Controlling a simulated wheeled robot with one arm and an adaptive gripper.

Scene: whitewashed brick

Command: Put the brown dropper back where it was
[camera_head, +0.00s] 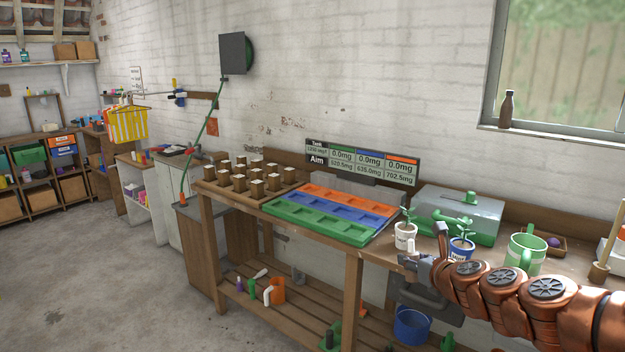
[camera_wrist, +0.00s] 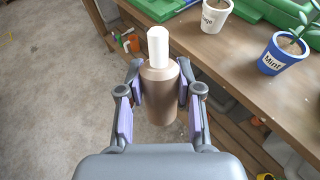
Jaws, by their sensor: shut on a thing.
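The brown dropper (camera_wrist: 158,95) is a brown bottle with a white top, seen in the wrist view. My gripper (camera_wrist: 160,80) is shut on its sides and holds it roughly upright, in front of the bench edge with floor behind. On the bench a wooden rack (camera_head: 250,186) at the left end holds several small brown pieces with pale tops. I cannot tell whether they are droppers.
Green, blue and orange trays (camera_head: 328,213) lie mid-bench before a dose sign (camera_head: 361,161). A brown bottle (camera_head: 507,110) is on the windowsill. Floor at left is clear.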

